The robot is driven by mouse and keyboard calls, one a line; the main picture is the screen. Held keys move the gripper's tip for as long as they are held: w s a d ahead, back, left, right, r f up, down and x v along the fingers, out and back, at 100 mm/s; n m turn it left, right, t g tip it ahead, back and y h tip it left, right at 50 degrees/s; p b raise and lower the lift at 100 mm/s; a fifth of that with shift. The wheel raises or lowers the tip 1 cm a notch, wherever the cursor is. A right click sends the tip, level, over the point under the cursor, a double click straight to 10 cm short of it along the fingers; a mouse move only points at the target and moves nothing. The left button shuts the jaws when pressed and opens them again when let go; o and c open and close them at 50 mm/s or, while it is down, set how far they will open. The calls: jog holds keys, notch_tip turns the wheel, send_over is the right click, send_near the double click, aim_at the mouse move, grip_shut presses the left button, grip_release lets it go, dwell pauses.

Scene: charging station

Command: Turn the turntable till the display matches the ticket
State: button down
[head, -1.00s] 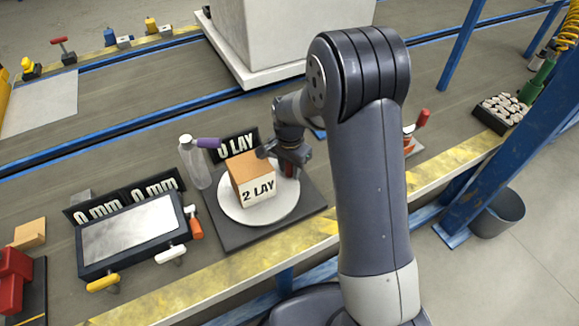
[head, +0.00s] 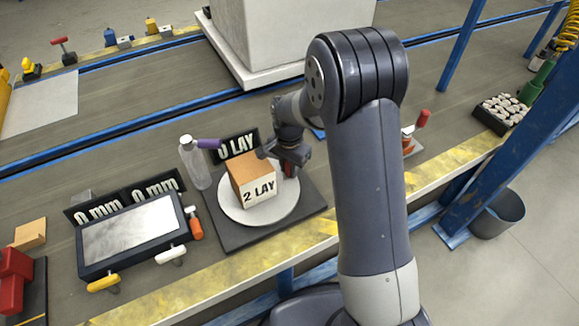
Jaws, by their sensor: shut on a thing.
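The turntable is a pale round disc (head: 233,213) on a dark square base (head: 228,241). A brown carton (head: 250,168) stands on it, with a white label "2 LAY" (head: 259,190), which looks like the ticket. Behind it a black display (head: 240,143) reads "0 LAY", its left part hidden by the bottle's purple top. My gripper (head: 288,166) is at the right rim of the disc, beside the carton. Its fingers are shut around a small red thing (head: 289,172), perhaps the turntable's handle, mostly hidden by the gripper.
A clear bottle with a purple nozzle (head: 195,162) stands left of the turntable. A framed panel (head: 130,235) with yellow, white and orange handles lies further left, before two "0 mm" displays (head: 128,199). A large pale block (head: 285,45) stands behind.

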aim_at(275, 164)
jog(key=shift+w+a+r+n+p, duration=0.1)
jog(key=shift+w+a+n+p, duration=0.2)
jog(key=shift+w+n, duration=0.3)
jog(key=shift+w+a+n+p, duration=0.25)
jog(key=shift+w+n, duration=0.15)
jog(key=shift+n, duration=0.3)
jog(key=shift+w+a+n+p, duration=0.4)
jog(key=shift+w+a+n, duration=0.3)
jog(key=shift+n, duration=0.5)
jog(key=shift+w+a+n+p, duration=0.3)
jog(key=shift+w+a+n, duration=0.3)
jog(key=shift+n, duration=0.4)
jog(key=shift+w+a+n+p, duration=0.2)
jog(key=shift+a+n, duration=0.4)
jog(key=shift+n, duration=0.1)
jog(key=shift+w+a+n+p, duration=0.15)
jog(key=shift+w+a+n, duration=0.05)
jog(key=shift+a+n, duration=0.45)
jog(key=shift+w+a+n+p, duration=0.2)
jog(key=shift+a+n+p, duration=0.15)
jog(key=shift+a+n, duration=1.4)
jog(key=shift+s+a+n, duration=0.2)
jog(key=shift+a+n, duration=0.55)
jog(key=shift+n, duration=0.4)
jog(key=shift+s+a+n, duration=0.2)
jog(key=shift+a+n, duration=0.5)
jog(key=shift+n, duration=0.45)
jog(key=shift+a, duration=0.15)
